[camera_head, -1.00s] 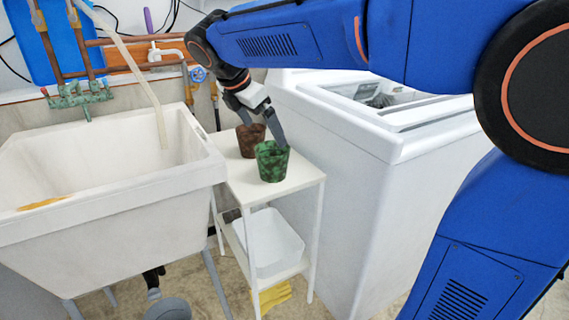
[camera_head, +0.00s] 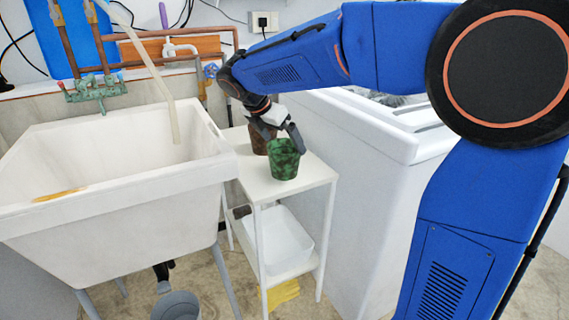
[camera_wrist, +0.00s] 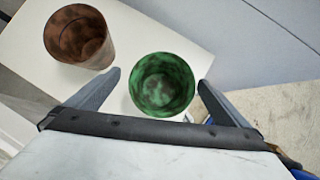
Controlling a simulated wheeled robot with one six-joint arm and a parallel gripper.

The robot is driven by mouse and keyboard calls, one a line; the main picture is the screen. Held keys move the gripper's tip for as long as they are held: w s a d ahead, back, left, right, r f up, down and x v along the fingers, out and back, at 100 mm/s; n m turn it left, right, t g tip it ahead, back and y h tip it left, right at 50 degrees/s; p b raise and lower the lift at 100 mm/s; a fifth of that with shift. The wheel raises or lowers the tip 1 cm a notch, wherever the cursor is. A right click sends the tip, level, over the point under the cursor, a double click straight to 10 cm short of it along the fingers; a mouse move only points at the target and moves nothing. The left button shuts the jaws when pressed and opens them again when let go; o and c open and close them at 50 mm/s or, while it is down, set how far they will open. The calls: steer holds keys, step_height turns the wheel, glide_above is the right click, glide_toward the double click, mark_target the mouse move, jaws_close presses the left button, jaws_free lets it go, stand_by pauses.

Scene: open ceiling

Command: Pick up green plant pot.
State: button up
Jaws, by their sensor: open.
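The green plant pot (camera_head: 284,162) stands upright on the top of a small white shelf stand (camera_head: 309,176). My gripper (camera_head: 284,144) is open and tilted down at the pot in the head view. In the wrist view the green pot (camera_wrist: 162,84) lies between the two finger tips of my gripper (camera_wrist: 160,82), with a gap showing on both sides. I look down into its round mouth. A brown pot (camera_head: 259,138) stands just behind the green one, partly hidden by my gripper; it shows whole in the wrist view (camera_wrist: 79,36), left of the left finger.
A white sink (camera_head: 130,225) stands close on the left of the stand. A white washing machine (camera_head: 345,190) stands close on the right. A white bin (camera_head: 275,243) sits on the lower shelf, with a yellow cloth (camera_head: 281,294) below. The stand's front top is bare.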

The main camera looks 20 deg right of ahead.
steer(key=shift+s+x, duration=0.15)
steer(key=shift+x, duration=1.5)
steer(key=shift+s+x, duration=0.2)
steer(key=shift+x, duration=1.5)
steer(key=c, duration=1)
